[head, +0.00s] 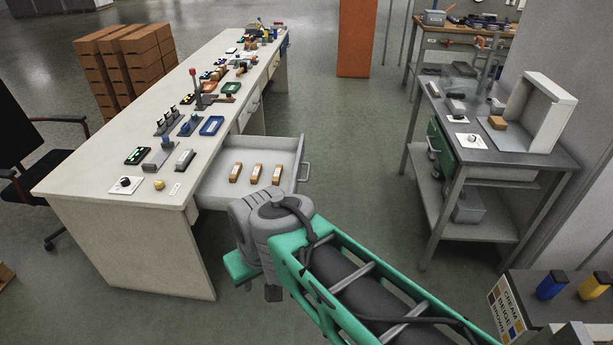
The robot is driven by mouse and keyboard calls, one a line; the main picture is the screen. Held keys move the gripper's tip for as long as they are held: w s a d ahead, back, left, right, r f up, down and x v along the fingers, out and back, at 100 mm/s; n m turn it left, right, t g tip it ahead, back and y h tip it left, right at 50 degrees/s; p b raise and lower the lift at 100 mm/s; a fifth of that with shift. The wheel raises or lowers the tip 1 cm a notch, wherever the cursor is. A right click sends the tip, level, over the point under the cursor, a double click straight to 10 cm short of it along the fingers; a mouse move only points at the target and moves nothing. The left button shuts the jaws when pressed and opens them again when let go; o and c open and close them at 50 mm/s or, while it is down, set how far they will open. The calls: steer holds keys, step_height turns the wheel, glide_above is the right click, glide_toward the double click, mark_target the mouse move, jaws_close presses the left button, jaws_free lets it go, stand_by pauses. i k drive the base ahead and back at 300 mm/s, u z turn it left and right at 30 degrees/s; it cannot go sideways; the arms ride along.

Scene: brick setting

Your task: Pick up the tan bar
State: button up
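Three small bars with tan-brown tops lie side by side in the open light-grey drawer of the long desk: a left bar (236,172), a middle bar (256,173) and a right bar (277,174). They look nearly alike, and I cannot tell which one is meant by the tan bar. My green and grey arm reaches in from the lower right, with its grey joint just in front of the drawer. I cannot make out my gripper's fingers; they seem hidden behind or below the arm.
The long desk (110,205) carries many small devices. The drawer (219,191) juts into the aisle. A dark-topped cart (540,158) at right holds an orange-tan block (498,123) and a white open box (549,110). A black chair (22,150) stands left. Floor between desk and cart is clear.

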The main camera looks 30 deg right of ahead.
mark_target(277, 174)
steer(key=k, duration=0.1)
steer(key=z, duration=2.1)
steer(key=i, duration=1.3)
steer(key=u, duration=1.8)
